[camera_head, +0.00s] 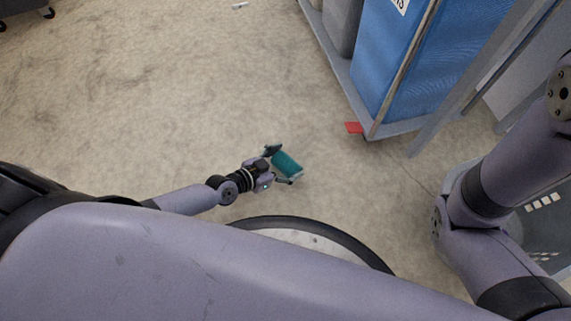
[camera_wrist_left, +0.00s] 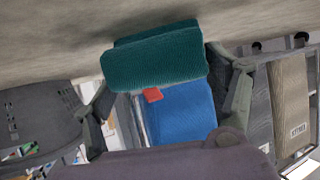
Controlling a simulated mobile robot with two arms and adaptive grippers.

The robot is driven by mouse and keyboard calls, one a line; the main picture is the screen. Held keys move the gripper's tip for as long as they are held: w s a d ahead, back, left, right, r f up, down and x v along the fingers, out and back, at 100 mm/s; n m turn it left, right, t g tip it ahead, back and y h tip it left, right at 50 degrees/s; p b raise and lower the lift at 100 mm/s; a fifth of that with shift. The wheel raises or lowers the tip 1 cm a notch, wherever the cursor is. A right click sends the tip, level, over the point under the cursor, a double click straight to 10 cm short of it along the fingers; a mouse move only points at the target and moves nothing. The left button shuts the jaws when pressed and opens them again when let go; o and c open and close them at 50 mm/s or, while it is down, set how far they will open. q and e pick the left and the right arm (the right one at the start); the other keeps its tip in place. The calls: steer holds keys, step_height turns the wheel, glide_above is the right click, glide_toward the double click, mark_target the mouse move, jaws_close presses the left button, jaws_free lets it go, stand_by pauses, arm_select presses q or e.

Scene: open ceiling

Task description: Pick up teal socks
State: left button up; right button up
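The teal socks (camera_head: 287,164) are a folded, knitted bundle on the beige floor, just ahead of my base. In the left wrist view the socks (camera_wrist_left: 155,58) lie at top centre, against the floor, which appears at the top of the picture. My left gripper (camera_head: 279,165) is low at the socks, with its fingers spread, one toward each side of them. In the left wrist view the left gripper's fingers (camera_wrist_left: 165,88) flank the bundle; whether either touches it I cannot tell. My right arm shows at the right of the head view, but its gripper is out of view.
A cart with a blue bin (camera_head: 392,55) stands at the upper right, its frame corner near a red flat piece (camera_head: 354,128). A grey crate-like container (camera_head: 545,232) is at the right, partly behind my right arm. The floor to the upper left is mostly clear.

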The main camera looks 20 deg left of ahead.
arm_select(q)
steer(key=c, duration=0.7)
steer(key=shift+o, duration=0.2)
